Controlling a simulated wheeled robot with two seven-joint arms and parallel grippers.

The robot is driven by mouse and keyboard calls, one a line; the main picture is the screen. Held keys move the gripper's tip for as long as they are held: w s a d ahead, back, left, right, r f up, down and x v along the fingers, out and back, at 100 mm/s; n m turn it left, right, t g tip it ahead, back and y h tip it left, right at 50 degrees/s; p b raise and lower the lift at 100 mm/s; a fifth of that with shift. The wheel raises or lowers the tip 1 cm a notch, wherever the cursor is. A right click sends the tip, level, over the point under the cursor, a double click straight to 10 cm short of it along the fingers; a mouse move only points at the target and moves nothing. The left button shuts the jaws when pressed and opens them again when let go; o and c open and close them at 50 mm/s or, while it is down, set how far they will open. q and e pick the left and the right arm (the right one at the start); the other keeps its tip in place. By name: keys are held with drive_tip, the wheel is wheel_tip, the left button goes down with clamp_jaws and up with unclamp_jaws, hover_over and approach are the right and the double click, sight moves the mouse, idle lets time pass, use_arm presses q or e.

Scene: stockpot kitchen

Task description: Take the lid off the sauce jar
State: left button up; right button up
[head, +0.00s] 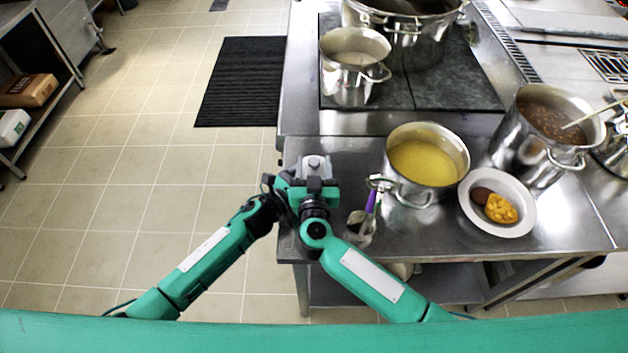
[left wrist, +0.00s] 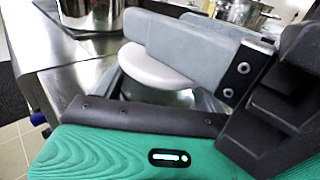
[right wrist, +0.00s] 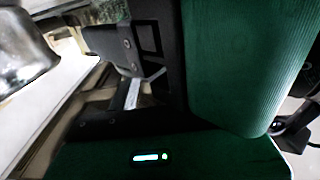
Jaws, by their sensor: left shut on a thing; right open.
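The white round lid (left wrist: 155,68) shows in the left wrist view between the grey fingers of my left gripper (left wrist: 185,50), which is shut on it. Beneath the lid is a pale, see-through shape that may be the sauce jar; it is mostly hidden by the fingers and dark gripper parts. I cannot tell whether lid and jar touch. In the head view, my left gripper (head: 315,165) is at the counter's left edge, and my two wrists overlap there, hiding jar and lid. My right gripper (right wrist: 135,85) is open in the dark right wrist view, with no jar clearly visible between its fingers.
A pot of yellow soup (head: 427,162) stands right of my wrists. A purple-handled utensil (head: 371,200) is between them. A white plate with food (head: 467,213) and a pot of brown stew (head: 545,120) are farther right. Tiled floor (head: 150,150) lies left of the counter.

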drive_tip(key=shift+w, duration=0.75)
drive_tip(key=shift+c, duration=0.4)
clamp_jaws()
drive_tip(key=shift+r, duration=0.25)
drive_tip(key=shift+r, duration=0.85)
